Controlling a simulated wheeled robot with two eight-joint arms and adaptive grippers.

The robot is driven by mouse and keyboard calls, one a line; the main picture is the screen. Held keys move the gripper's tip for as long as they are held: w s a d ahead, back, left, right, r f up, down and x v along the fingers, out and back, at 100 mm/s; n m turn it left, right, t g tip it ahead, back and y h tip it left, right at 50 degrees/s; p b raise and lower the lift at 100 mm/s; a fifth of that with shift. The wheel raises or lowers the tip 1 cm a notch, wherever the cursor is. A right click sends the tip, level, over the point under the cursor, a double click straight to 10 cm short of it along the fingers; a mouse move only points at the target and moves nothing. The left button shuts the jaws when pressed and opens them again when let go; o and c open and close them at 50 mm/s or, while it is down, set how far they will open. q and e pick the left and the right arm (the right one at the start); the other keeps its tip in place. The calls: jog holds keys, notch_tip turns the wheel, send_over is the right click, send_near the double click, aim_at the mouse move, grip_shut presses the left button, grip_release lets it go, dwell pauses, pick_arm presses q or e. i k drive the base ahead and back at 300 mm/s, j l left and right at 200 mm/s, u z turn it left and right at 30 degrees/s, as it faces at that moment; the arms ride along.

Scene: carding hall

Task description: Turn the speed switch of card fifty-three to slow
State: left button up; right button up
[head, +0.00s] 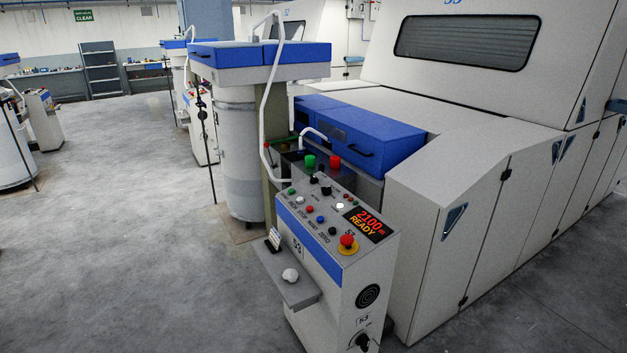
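Card fifty-three's control console (330,290) stands at the front of the machine, marked 53 on its side. Its sloping top carries several coloured buttons, a red mushroom button (347,240) on a yellow base, and a display (368,224) reading "2100m READY". A small black switch (326,190) sits near the top's far edge. A larger black rotary knob (361,342) is low on the console's end face, near the bottom edge of the picture. The lettering by both is too small to read, so I cannot tell which sets speed or where it points. Neither gripper shows.
The white card body (470,200) blocks the right. The grey floor (120,260) on the left is open.

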aim_at(314, 179)
jog(key=i+l, duration=0.15)
jog(key=i, duration=0.4)
jog(key=i+l+z, duration=0.1)
jog(key=i, duration=0.45)
jog(key=i+l, duration=0.15)
jog(key=i, duration=0.4)
